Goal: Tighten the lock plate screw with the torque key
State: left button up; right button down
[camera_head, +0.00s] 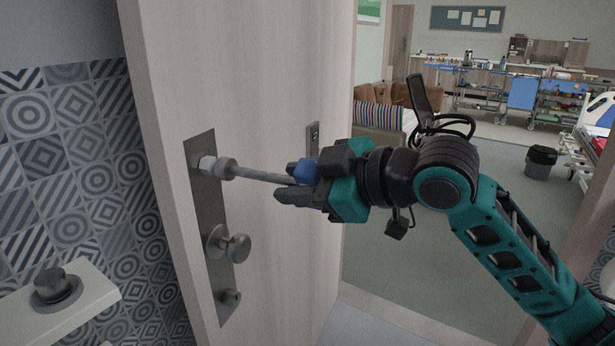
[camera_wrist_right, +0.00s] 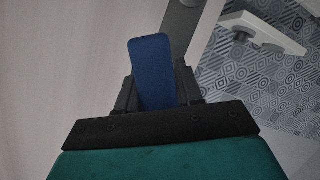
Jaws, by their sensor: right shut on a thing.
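The torque key has a grey shaft (camera_head: 262,176) and a blue handle (camera_head: 306,171). My right gripper (camera_head: 288,183) is shut on the blue handle, which also shows between the fingers in the right wrist view (camera_wrist_right: 151,70). The shaft points left, and its socket end (camera_head: 226,168) meets the lock plate screw (camera_head: 207,164) near the top of the metal lock plate (camera_head: 203,204). The socket and screw head look touching or very close; I cannot tell how far they engage. In the right wrist view the shaft is hidden. My left gripper is not in view.
The plate is on the edge side of a pale door (camera_head: 260,100), with a round knob (camera_head: 236,247) below the screw. A white shelf (camera_head: 75,310) with a dark knob-like object (camera_head: 52,287) is at lower left. Open floor (camera_head: 450,260) lies beyond my right arm.

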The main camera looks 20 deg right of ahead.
dwell(0.4)
jog(key=shift+s+d, duration=1.05)
jog(key=shift+d, duration=0.1)
jog(key=shift+f+n+t+b, duration=0.25)
jog(key=shift+n+t+b, duration=0.4)
jog(key=shift+n, duration=0.35)
jog(key=n+t+b, duration=0.2)
jog(key=n, duration=0.2)
jog(key=shift+f+h+b, duration=0.1)
jog(key=shift+h+b, duration=0.2)
jog(key=shift+h, duration=0.1)
jog(key=shift+n+t, duration=0.35)
jog(key=shift+n, duration=0.35)
jog(key=shift+r+n+b, duration=0.3)
